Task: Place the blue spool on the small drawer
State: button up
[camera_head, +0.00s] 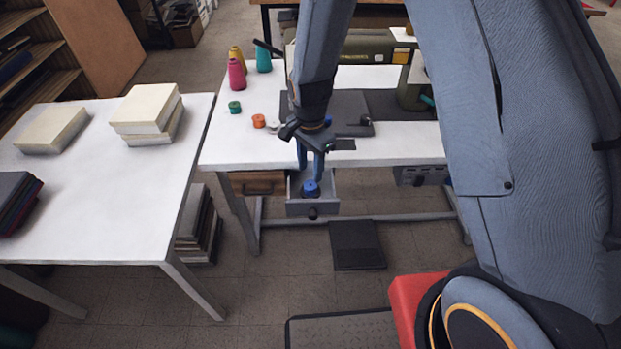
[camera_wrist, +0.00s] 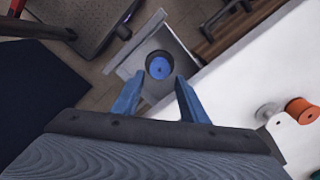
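The blue spool (camera_head: 311,188) is at the small drawer (camera_head: 313,209), which is pulled out below the white sewing table. In the wrist view the spool (camera_wrist: 159,66) sits inside the grey drawer walls (camera_wrist: 176,38), just beyond my fingertips. My gripper (camera_head: 311,174) points down over the drawer. Its two blue fingers (camera_wrist: 160,86) are spread apart, with a gap visible on either side of the spool. The drawer floor is partly hidden by the spool and fingers.
The sewing table (camera_head: 237,150) holds a green spool (camera_head: 235,107), an orange spool (camera_head: 259,121), thread cones (camera_head: 237,76) and an olive sewing machine (camera_head: 365,62). A wooden drawer (camera_head: 258,183) is left of the small one. A foot pedal (camera_head: 357,245) lies below.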

aim_at(310, 185)
jog(key=s+d+r+n+b, duration=0.1)
jog(key=s+d+r+n, duration=0.1)
jog(key=d+r, duration=0.3)
jog(key=s+d+r+n, duration=0.2)
jog(key=s+r, duration=0.1)
jog(key=r, duration=0.4)
jog(key=s+d+r+n+t, duration=0.1)
jog(key=s+d+r+n, duration=0.3)
jog(key=s+d+n, duration=0.2)
jog(key=s+d, duration=0.2)
jog(key=s, duration=0.2)
jog(key=shift+s+r+n, duration=0.15)
jog(key=shift+n, duration=0.15)
